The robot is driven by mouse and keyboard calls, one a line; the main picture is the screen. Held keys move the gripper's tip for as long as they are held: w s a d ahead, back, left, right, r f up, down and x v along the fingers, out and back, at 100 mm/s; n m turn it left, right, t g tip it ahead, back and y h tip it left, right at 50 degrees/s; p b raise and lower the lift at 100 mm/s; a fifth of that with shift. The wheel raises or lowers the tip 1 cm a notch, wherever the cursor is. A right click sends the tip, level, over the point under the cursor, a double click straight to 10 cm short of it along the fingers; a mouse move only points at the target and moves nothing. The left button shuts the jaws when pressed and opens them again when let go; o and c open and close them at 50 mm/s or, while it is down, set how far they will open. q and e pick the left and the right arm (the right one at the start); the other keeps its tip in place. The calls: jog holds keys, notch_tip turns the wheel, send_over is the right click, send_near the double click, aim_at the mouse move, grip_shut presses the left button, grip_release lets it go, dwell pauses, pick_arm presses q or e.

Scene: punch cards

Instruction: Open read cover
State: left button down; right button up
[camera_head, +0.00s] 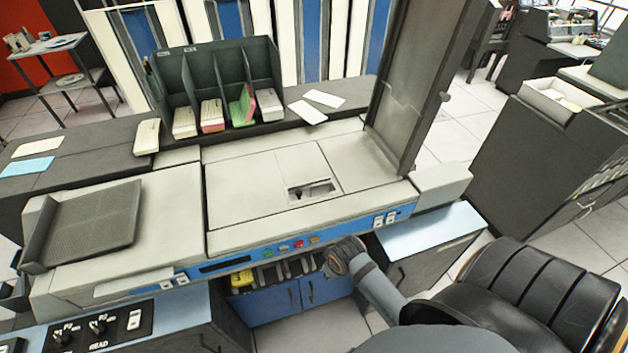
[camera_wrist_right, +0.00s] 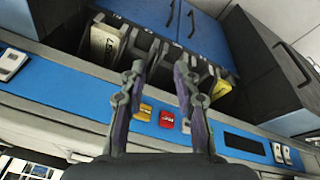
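The card machine (camera_head: 175,205) has a grey top and a blue front strip (camera_head: 225,264) with coloured buttons. A flat light-grey cover (camera_head: 250,175) lies level on its top, with a small recess (camera_head: 314,190) at its right part. A tall dark panel (camera_head: 400,80) stands upright at the machine's right end. No label shows which of these is the read cover. My right gripper (camera_head: 338,256) is at the machine's front edge, below the blue strip. In the wrist view its two fingers (camera_wrist_right: 160,78) are apart with nothing between them. My left gripper is not in view.
A dark card rack (camera_head: 220,75) with several card stacks stands behind the machine. A ribbed dark tray (camera_head: 90,228) slopes at its left end. Blue cabinet doors (camera_head: 290,300) and card pockets (camera_head: 270,275) lie below the front. A READ knob panel (camera_head: 95,330) is at lower left.

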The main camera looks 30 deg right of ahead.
jog(key=w+d+r+n, duration=0.1)
jog(key=w+r+n, duration=0.1)
jog(key=w+r, duration=0.2)
jog(key=w+d+r+n, duration=0.1)
jog(key=w+r+n, duration=0.2)
jog(key=w+r, duration=0.1)
jog(key=w+d+r+n, duration=0.1)
jog(key=w+r+n, duration=0.1)
jog(key=w+r, duration=0.2)
jog(key=shift+w+d+n, duration=0.3)
jog(key=shift+w+n, duration=0.1)
jog(key=shift+w, duration=0.5)
jog(key=w+d+r+n, duration=0.5)
jog(key=w+r, duration=0.2)
jog(key=w, duration=0.2)
jog(key=p, duration=0.2)
send_over(315, 181)
jog(key=s+a, duration=0.2)
jog(key=s, duration=0.2)
jog(key=shift+g, duration=0.4)
jog(key=x, duration=0.2)
jog(key=s+x, duration=0.1)
jog(key=x, duration=0.2)
jog(key=a+x, duration=0.1)
jog(key=x, duration=0.2)
jog(key=shift+s+f, duration=0.15)
jog(key=shift+f, duration=0.6)
jog(key=shift+c, duration=0.3)
grip_shut()
